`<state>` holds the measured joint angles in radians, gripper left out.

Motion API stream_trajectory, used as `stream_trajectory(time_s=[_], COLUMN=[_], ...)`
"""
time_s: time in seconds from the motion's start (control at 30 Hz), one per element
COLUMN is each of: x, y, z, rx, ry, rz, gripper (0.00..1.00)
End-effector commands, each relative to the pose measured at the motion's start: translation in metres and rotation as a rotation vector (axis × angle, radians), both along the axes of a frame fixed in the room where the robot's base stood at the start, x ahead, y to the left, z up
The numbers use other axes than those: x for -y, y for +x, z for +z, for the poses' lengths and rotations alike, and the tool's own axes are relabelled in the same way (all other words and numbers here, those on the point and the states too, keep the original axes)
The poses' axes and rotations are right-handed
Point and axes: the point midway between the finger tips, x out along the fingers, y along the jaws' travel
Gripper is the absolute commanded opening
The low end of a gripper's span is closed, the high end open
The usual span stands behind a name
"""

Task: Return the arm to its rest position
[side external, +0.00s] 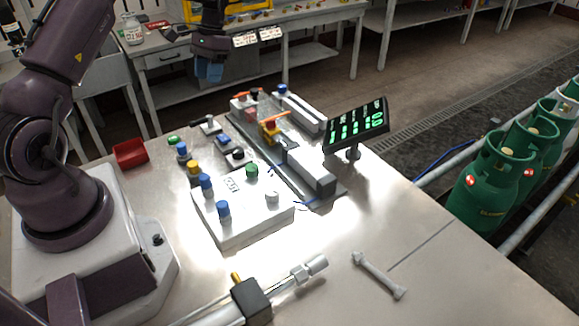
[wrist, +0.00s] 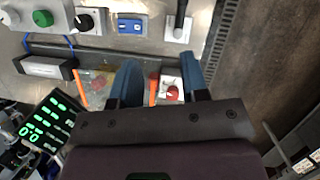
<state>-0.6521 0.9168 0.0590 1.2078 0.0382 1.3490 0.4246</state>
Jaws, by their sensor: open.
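My gripper (side external: 209,72) hangs from my raised arm in the upper middle of the side external view, above the back of the work table (side external: 440,257). Its blue fingers also show in the wrist view (wrist: 159,77), spread apart with nothing held between them. The fingers point down in the side view. In the wrist view, a red knob (wrist: 172,93) and an orange strip show beyond the gap between the fingers. No contact with any table object is visible.
A white button box (side external: 243,218), a black display with green digits (side external: 357,127) and several switches stand on the table. A red tray (side external: 130,153) lies near my base. A grey wrench-like part (side external: 379,275) lies at the front right. Green gas cylinders (side external: 490,178) stand right of the table.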

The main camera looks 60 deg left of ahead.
Motion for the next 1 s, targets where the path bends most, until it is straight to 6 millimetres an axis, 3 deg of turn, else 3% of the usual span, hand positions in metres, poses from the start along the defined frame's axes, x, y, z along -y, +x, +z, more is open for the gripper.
stream_trajectory(time_s=[0.03, 0.27, 0.5, 0.8, 1.0], x=[0.015, 0.094, 0.181, 0.266, 0.295], y=[0.001, -0.007, -0.046, -0.119, -0.153], z=[0.017, 0.085, 0.139, 0.168, 0.178], rx=[0.025, 0.163, 0.341, 0.586, 0.725], ry=[0.023, 0.119, 0.178, 0.19, 0.178], rz=[0.011, 0.046, 0.031, -0.071, -0.171], gripper=[0.41, 0.41, 0.41, 0.41, 0.41])
